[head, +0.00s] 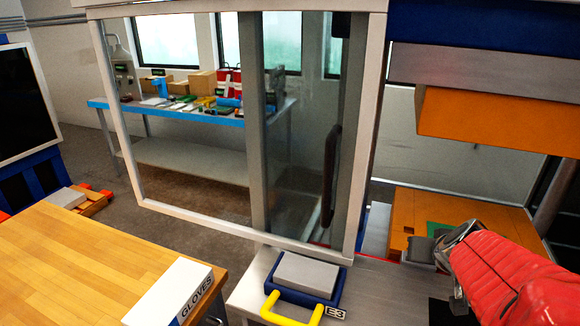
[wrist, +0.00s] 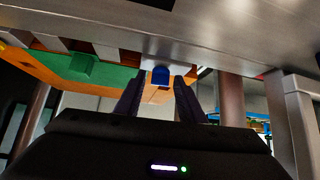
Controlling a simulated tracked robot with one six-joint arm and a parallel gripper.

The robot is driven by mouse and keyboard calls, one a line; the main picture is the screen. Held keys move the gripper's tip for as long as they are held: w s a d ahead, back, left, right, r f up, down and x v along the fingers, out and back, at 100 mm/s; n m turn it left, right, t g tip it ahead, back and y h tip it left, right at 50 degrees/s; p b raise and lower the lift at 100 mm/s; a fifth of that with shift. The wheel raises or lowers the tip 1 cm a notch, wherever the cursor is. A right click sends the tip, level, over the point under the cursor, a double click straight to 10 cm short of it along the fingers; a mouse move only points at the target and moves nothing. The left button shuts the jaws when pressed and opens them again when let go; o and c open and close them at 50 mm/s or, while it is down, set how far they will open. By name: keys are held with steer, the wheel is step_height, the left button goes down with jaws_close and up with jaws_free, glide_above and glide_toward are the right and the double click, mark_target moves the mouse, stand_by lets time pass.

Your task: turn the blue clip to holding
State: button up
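In the wrist view the blue clip (wrist: 160,76) is a small, rounded blue piece at the front of a pale plate under a wide metal beam. My gripper (wrist: 159,86) has its two dark fingers apart, one on each side of the clip in the picture. Gaps show between the fingers and the clip, and I cannot tell how far ahead of the fingertips it is. In the head view my red-covered arm reaches in from the lower right toward the orange fixture, and I cannot make out the clip or the fingers there.
An orange block (head: 495,125) hangs above an orange base (head: 465,205) with a green part (head: 437,229). A framed glass door (head: 300,130) stands left of them.

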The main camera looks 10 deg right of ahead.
steer(key=shift+o, duration=0.5)
steer(key=shift+s+d+n+t+y, duration=0.1)
steer(key=shift+d+n+t+y, duration=0.1)
steer(key=shift+n+y, duration=0.4)
steer(key=shift+d+n+t+y, duration=0.15)
steer(key=shift+n+y, duration=0.25)
steer(key=shift+n, duration=0.4)
